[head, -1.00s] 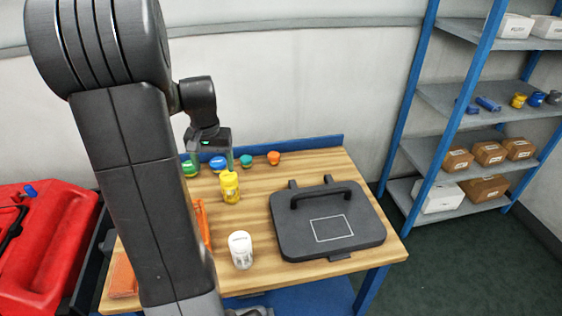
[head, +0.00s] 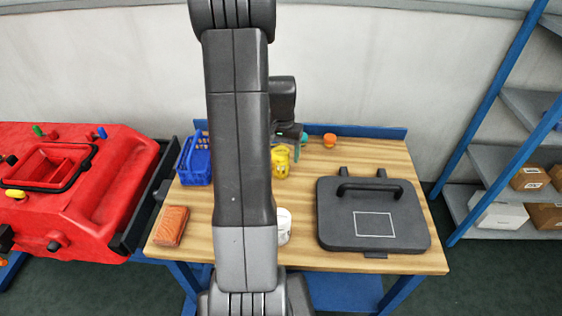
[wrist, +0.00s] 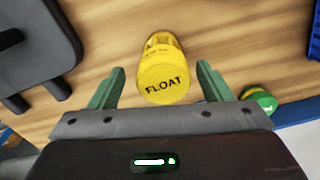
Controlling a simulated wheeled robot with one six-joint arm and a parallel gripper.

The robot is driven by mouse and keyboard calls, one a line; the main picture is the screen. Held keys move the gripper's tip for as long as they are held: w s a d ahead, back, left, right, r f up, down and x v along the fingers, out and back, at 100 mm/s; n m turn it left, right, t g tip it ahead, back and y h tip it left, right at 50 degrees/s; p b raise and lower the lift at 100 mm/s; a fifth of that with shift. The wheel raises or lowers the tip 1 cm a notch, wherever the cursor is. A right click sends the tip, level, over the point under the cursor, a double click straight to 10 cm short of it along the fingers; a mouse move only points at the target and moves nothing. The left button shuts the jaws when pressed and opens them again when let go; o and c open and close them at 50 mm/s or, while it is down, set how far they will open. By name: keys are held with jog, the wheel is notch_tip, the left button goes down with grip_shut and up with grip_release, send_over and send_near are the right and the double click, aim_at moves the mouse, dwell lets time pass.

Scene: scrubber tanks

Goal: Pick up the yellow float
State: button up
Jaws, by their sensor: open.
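The yellow float (head: 281,165) stands on the wooden table, partly hidden behind my arm in the head view. In the wrist view the float (wrist: 163,76), marked "FLOAT", lies between the two green fingers of my gripper (wrist: 160,80). The fingers are spread, with a gap on each side of the float. In the head view my gripper (head: 288,140) is at the far side of the float, mostly hidden by my arm.
A dark case (head: 373,230) lies to the right, and a white container (head: 284,226) stands nearer. An orange-topped item (head: 329,140) is behind; a green-capped one (wrist: 262,100) is close to my right finger. A blue basket (head: 196,163) and sponge (head: 171,226) are left.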

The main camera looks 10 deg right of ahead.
jog(key=shift+w+a+f+p, duration=0.15)
jog(key=shift+f+p, duration=0.3)
jog(key=shift+f, duration=1.7)
jog(key=c, duration=1.1)
jog(key=shift+r, duration=0.15)
